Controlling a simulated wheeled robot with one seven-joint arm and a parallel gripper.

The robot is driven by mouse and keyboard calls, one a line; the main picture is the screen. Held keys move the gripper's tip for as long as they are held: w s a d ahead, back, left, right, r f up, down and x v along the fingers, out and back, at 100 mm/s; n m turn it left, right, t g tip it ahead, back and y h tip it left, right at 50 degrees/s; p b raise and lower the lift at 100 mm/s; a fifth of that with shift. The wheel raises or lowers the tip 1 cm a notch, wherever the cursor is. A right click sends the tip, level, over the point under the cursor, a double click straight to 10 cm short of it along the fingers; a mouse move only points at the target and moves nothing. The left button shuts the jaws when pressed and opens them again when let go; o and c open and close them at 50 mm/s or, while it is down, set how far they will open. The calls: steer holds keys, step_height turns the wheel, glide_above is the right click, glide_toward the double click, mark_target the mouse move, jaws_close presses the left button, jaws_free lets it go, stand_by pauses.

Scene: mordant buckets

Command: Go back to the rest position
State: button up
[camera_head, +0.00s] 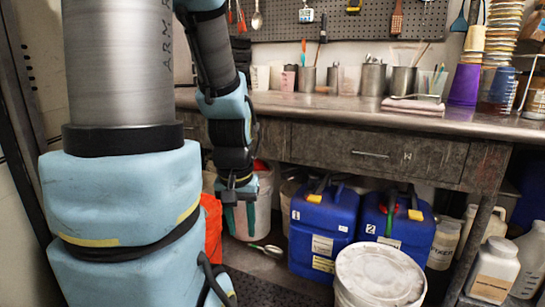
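My arm hangs down left of centre in the head view, with light blue and black links. My gripper (240,217) is at its lower end, below the table top, pointing down. Its two fingers look apart, with pale bucket wall showing between them and nothing seen held. A white bucket (265,203) stands behind the gripper. I cannot tell whether they touch.
Blue canisters 1 (321,226) and 2 (396,222) stand under the workbench (330,108). A white lidded bucket (378,276) is in front. An orange-red container (212,228) is left of the gripper. A spoon-like tool (268,250) lies low beside it.

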step_height(320, 180, up, 24)
steer(key=p, duration=2.1)
steer(key=shift+p, duration=0.3)
